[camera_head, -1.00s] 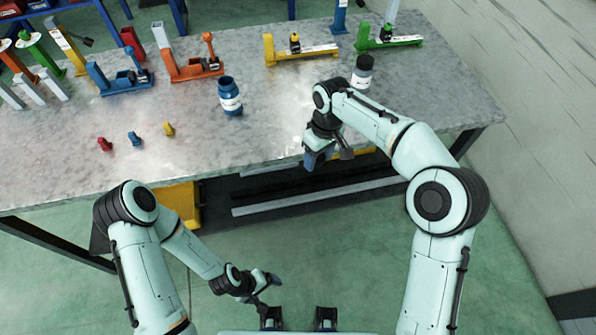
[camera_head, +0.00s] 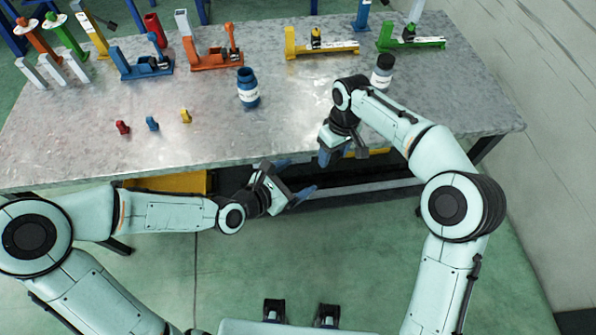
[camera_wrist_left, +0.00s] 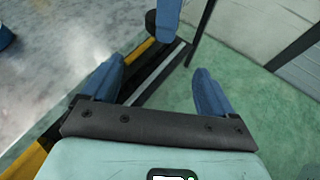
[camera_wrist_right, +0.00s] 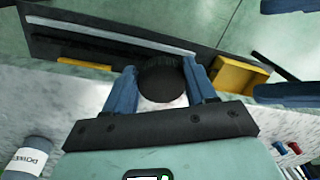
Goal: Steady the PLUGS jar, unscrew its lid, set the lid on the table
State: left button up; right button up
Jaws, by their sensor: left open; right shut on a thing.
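In the left wrist view a dark round part (camera_wrist_left: 151,22) shows at the top beside a blue right finger. My left gripper (camera_head: 295,180) is open and empty, just left of the right gripper, fingers pointing toward it.
The table (camera_head: 200,120) holds an open blue jar (camera_head: 248,90), a grey jar with a dark lid (camera_head: 382,75), and small red (camera_head: 122,128), blue (camera_head: 152,124) and yellow (camera_head: 185,116) pieces. Coloured fixtures (camera_head: 215,58) line the back. The table's front middle is clear.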

pick_arm(q)
jog(key=shift+n, duration=0.7)
jog(key=w+d, duration=0.2)
jog(key=w+d+f, duration=0.1)
jog(key=w+d, duration=0.2)
jog(key=w+d+f, duration=0.1)
jog(key=w+d, duration=0.2)
jog(key=shift+w+d, duration=0.15)
jog(key=shift+w, duration=0.05)
jog(key=shift+s, duration=0.1)
jog(key=c, duration=1.1)
pick_arm(e)
jog(key=o, duration=1.2)
jog(key=shift+o, duration=0.3)
